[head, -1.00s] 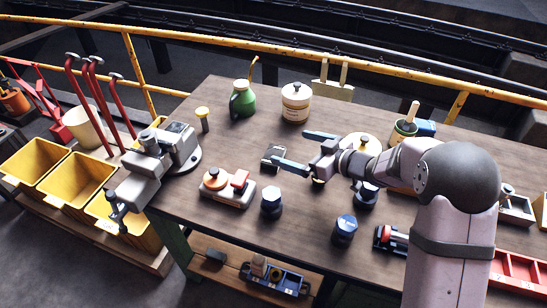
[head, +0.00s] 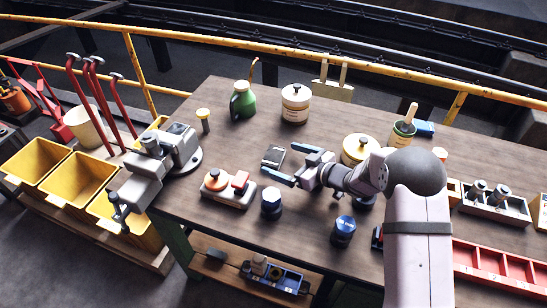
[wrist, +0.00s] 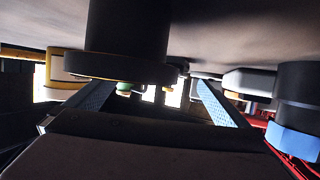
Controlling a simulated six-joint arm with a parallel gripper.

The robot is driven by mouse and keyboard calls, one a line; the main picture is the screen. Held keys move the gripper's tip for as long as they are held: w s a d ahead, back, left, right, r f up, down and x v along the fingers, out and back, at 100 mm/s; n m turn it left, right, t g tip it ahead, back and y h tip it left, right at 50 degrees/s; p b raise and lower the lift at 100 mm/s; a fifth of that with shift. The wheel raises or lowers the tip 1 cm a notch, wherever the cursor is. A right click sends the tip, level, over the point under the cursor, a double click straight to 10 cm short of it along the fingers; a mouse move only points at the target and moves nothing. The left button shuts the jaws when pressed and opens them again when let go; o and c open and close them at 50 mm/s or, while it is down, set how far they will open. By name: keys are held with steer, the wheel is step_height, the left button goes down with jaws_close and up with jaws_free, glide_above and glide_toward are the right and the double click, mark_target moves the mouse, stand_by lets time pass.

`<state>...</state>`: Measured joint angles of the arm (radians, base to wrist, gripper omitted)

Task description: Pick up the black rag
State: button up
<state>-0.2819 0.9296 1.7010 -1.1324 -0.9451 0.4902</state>
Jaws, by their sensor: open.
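No cloth shape is plain to see. A small dark flat piece with a pale edge (head: 273,156) lies on the bench, and I cannot tell whether it is the black rag. My gripper (head: 288,163) is open just right of it, its two blue fingers spread and pointing left toward it. Nothing shows between the fingers. In the wrist view, the blue fingers of my gripper (wrist: 155,92) are apart, and a large dark cylinder (wrist: 128,35) fills the upper middle.
A cream lidded pot (head: 359,150) is right of the gripper; another (head: 295,104) and a green can (head: 243,101) stand behind. Bench left of the flat piece is clear.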

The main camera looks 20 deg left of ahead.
mark_target(273, 155)
steer(key=shift+p+x, duration=0.3)
steer(key=shift+x, duration=1.35)
steer(key=shift+c, duration=0.3)
steer(key=c, duration=0.9)
steer(key=shift+o, duration=0.2)
steer(key=shift+r, duration=0.15)
